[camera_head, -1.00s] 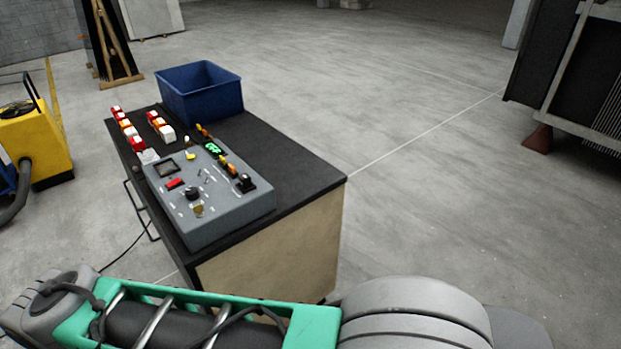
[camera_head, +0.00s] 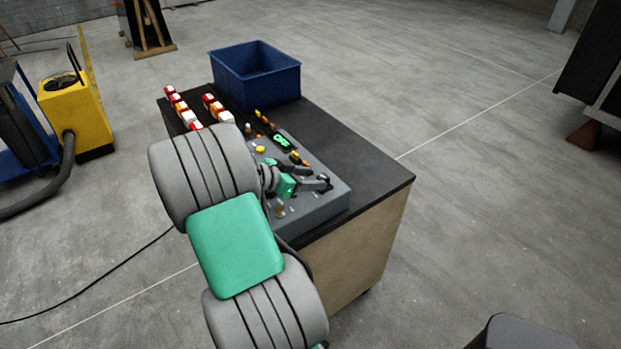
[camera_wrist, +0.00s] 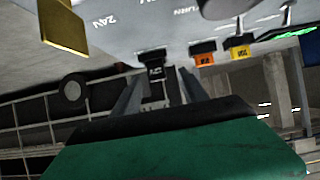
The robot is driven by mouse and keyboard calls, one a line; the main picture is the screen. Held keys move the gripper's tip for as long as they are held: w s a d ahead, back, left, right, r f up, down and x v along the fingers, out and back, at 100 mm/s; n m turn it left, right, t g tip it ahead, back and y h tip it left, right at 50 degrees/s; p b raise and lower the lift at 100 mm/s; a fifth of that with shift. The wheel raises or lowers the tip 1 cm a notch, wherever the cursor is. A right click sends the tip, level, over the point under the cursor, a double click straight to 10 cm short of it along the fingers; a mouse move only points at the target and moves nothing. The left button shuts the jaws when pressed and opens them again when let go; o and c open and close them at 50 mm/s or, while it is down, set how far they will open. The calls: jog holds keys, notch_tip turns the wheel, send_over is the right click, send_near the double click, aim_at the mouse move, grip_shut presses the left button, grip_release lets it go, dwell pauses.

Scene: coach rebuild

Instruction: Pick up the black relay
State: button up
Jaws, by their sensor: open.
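The black relay (camera_wrist: 153,66) sits on the grey control panel (camera_wrist: 115,45) in the wrist view, at the end of a row beside an orange relay (camera_wrist: 203,53) and a yellow one (camera_wrist: 239,50). My gripper (camera_wrist: 160,84) is open, its two fingers on either side of the black relay's lower part in the picture. I cannot tell whether they touch it. In the head view my gripper (camera_head: 322,184) is at the right end of the panel (camera_head: 318,205), and its fingers largely hide the black relay there.
A blue bin (camera_head: 256,78) stands at the back of the black-topped bench (camera_head: 372,170). Red, orange and white blocks (camera_head: 182,108) stand in rows left of it. The bench top right of the panel is clear. A yellow machine (camera_head: 77,112) stands on the floor at left.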

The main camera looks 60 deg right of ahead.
aim_at(327, 177)
jog(key=p+x, duration=0.1)
jog(key=x, duration=0.4)
jog(key=p+x, duration=0.1)
jog(key=x, duration=0.1)
jog(key=shift+s+d+r+p, duration=0.25)
jog(key=shift+s+r+p, duration=0.05)
jog(key=shift+s+p, duration=0.1)
jog(key=shift+c, duration=0.4)
jog(key=shift+a, duration=0.1)
grip_shut()
